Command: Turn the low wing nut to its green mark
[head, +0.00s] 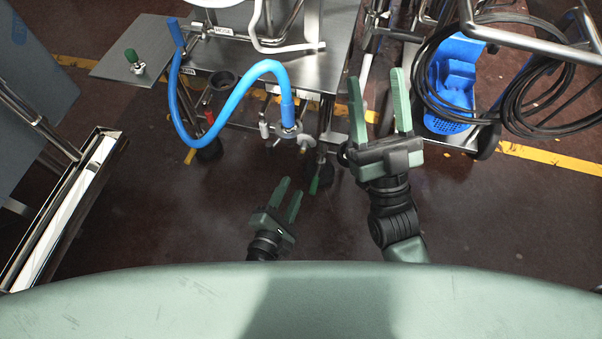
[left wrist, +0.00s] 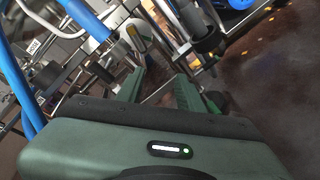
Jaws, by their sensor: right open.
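The low wing nut is too small to identify surely. A small pale fitting (head: 305,143) sits below the blue hose's lower right end and may be it; no green mark on it can be made out. My left gripper (head: 287,184) is open and empty, low and nearer than that fitting, apart from it. In the left wrist view its two green fingers (left wrist: 155,76) point toward the cart's pipes and rods. My right gripper (head: 376,78) is open and empty, higher and to the right, with its fingers upward in the picture, beside the cart.
A blue hose (head: 262,68) loops in front of the steel cart (head: 328,62). A dark green piece (head: 314,187) is close right of my left gripper. Black cables (head: 427,75) and a blue box (head: 455,75) are at the right.

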